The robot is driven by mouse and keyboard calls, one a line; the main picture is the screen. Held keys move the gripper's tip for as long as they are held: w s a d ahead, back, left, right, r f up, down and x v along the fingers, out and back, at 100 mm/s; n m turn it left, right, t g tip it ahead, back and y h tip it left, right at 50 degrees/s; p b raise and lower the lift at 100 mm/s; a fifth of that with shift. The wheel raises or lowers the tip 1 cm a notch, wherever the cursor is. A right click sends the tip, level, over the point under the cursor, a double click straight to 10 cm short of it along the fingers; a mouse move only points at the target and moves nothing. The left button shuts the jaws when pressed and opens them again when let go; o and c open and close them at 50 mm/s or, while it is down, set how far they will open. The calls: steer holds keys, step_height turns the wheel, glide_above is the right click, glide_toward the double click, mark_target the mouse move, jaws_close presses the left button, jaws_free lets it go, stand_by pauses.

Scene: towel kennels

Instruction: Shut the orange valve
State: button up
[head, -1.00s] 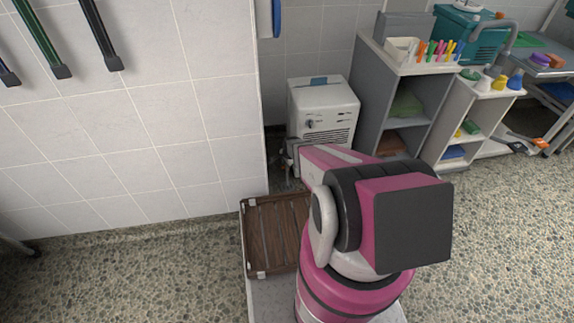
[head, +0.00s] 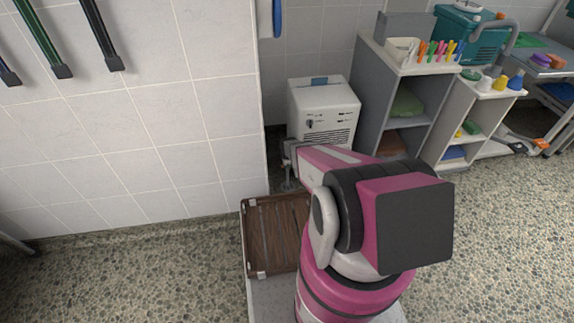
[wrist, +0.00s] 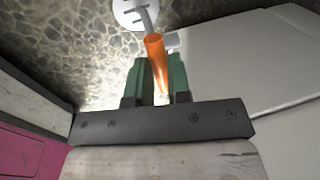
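The orange valve (wrist: 154,48) shows in the wrist view as a long orange handle next to a pale pipe. Its lower end runs down between the two green fingers of my gripper (wrist: 163,72). The fingers stand close together, with the handle filling most of the narrow gap, so my gripper looks shut on it. In the head view my gripper (head: 290,150) is at the wall corner, in front of the white machine. The valve cannot be made out there, as my arm and gripper cover that spot.
A white machine (head: 322,103) stands behind my gripper, next to a grey shelf unit (head: 372,95). A brown slatted crate (head: 275,235) is beside my arm's base. The tiled wall (head: 150,120) ends close to my gripper's left. Speckled floor is clear at right.

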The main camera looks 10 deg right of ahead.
steer(key=o, duration=0.3)
steer(key=shift+o, duration=0.2)
steer(key=shift+r, duration=0.1)
step_height(320, 180, up, 10)
steer(key=s, duration=0.2)
steer(key=shift+r, duration=0.2)
